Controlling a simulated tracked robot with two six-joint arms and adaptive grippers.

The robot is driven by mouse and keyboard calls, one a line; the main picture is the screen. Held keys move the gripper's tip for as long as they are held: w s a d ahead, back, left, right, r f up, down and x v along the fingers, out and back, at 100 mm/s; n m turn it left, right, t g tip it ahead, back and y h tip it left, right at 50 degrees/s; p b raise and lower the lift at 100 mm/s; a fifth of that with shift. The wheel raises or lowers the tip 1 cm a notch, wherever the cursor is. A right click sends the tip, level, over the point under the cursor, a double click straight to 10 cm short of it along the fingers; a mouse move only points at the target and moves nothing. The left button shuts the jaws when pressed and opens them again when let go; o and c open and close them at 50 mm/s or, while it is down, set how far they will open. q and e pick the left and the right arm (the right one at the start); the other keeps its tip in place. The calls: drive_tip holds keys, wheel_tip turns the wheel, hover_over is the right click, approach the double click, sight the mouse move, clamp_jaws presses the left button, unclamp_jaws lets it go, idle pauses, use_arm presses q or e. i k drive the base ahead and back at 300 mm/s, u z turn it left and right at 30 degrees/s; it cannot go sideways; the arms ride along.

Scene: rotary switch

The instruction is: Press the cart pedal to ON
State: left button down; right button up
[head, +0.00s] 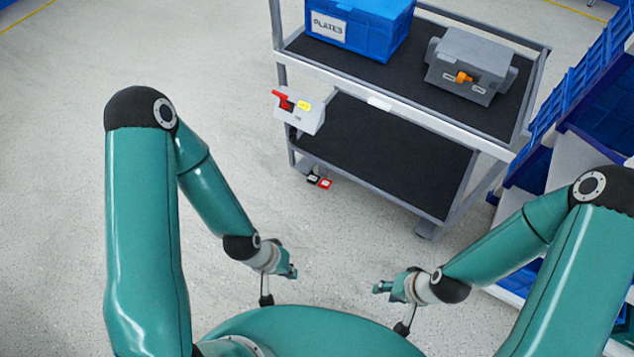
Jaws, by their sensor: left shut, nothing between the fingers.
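The cart (400,103) stands ahead of me with two dark shelves. Its pedal pair sits low at the cart's near left corner, close to the floor: a black pedal (312,177) and a red pedal (325,183) side by side. Their markings are too small to read. My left gripper (291,273) is shut and empty, in front of the pedals and apart from them. My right gripper (380,288) is to the right of it, apart from the cart; its fingers are too small to judge.
On the cart's top shelf are a blue PLATES bin (358,32) and a grey box (468,68) with an orange switch (464,77). A small panel with a red lever (283,99) is on the cart's left post. Blue crates (590,95) stand at right. Floor at left is clear.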

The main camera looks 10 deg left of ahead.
sight(318, 181)
drive_tip(key=z, duration=0.05)
drive_tip(key=i, duration=0.95)
drive_tip(key=u, duration=0.15)
drive_tip(key=k, duration=0.9)
drive_tip(key=z, duration=0.2)
drive_tip(key=i, duration=0.85)
drive_tip(key=u, duration=0.1)
